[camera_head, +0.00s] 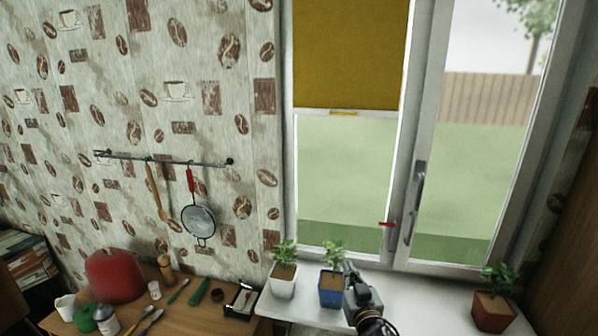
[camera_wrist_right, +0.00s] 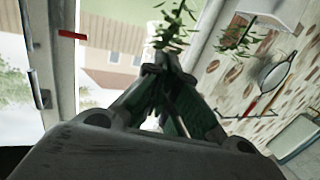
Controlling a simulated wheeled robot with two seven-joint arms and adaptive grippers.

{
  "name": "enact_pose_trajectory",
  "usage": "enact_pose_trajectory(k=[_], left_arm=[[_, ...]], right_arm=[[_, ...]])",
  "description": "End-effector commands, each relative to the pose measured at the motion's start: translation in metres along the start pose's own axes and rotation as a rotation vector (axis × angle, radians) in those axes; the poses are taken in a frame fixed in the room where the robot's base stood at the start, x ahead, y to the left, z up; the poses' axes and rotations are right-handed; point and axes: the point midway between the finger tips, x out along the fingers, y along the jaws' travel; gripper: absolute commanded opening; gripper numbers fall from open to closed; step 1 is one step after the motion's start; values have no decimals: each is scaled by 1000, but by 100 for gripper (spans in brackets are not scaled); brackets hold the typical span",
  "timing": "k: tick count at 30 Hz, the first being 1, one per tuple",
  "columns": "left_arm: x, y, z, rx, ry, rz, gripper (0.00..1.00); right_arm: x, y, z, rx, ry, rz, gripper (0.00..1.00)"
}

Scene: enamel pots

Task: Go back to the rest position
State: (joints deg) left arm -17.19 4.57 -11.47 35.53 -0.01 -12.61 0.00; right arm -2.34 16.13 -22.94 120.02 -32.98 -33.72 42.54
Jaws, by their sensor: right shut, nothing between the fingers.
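My right gripper (camera_head: 350,270) reaches up from the bottom of the head view, over the white windowsill. It is shut and empty, close to the right side of the blue pot (camera_head: 330,289) with a small green plant. I cannot tell whether it touches the pot or its leaves. In the right wrist view its fingers (camera_wrist_right: 165,75) meet at the tips, and a green plant (camera_wrist_right: 175,30) shows just beyond them. My left gripper is in neither view.
A white pot (camera_head: 283,285) and a brown pot (camera_head: 492,311) with plants stand on the windowsill (camera_head: 425,295). A wooden counter at lower left holds a red pot (camera_head: 115,275) and several utensils. A strainer (camera_head: 199,220) hangs from the wall rail. The sill between the gripper and brown pot is clear.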

Motion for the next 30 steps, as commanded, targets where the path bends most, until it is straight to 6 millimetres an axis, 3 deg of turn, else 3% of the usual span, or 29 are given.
enact_pose_trajectory(k=[11,18,24,30], left_arm=[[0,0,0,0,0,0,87],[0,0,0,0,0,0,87],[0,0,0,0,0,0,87],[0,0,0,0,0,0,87]], right_arm=[[-71,45,92,4,-413,135,0],[-136,57,144,-11,-697,133,0],[-193,59,175,-27,-912,86,0],[-230,58,188,-39,-1037,36,0]])
